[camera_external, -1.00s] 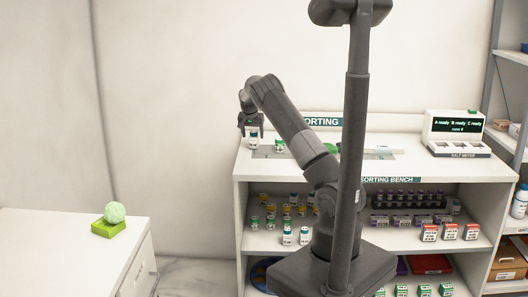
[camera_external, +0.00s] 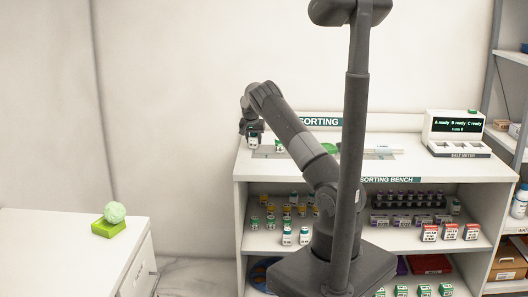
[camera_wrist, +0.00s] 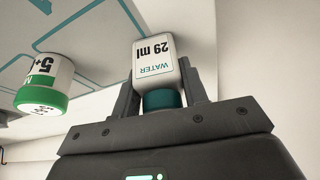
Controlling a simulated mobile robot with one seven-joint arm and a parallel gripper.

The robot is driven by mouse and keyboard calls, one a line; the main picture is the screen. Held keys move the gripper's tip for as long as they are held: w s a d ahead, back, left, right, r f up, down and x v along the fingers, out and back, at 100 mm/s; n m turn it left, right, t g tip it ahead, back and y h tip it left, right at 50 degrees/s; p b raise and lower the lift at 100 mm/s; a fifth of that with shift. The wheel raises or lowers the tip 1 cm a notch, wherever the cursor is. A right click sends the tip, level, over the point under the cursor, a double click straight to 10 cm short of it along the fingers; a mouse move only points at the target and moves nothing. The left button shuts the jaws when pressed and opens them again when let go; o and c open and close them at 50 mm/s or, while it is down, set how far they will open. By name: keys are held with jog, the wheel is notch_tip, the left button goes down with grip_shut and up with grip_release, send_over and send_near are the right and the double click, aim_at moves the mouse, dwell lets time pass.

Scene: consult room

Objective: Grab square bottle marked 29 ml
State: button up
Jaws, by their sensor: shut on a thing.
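The square bottle marked 29 ml (camera_wrist: 155,62) is white, with a "WATER" label and a teal cap. In the wrist view it sits between the two fingers of my gripper (camera_wrist: 158,95), which is shut on it near the cap. In the external view my gripper (camera_external: 252,130) is over the left end of the bench top, with the bottle (camera_external: 253,141) small beneath it. Whether the bottle touches the bench top is hard to tell.
A green-and-white bottle (camera_wrist: 45,82) marked "5+" stands close beside the held bottle. The sorting bench (camera_external: 243,168) has shelves of vials and boxes below. A salt meter (camera_external: 455,133) stands at the right. A low white cabinet (camera_external: 60,250) is at the left.

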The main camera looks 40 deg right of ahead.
jog(key=shift+c, duration=1.2)
jog(key=shift+r, duration=0.1)
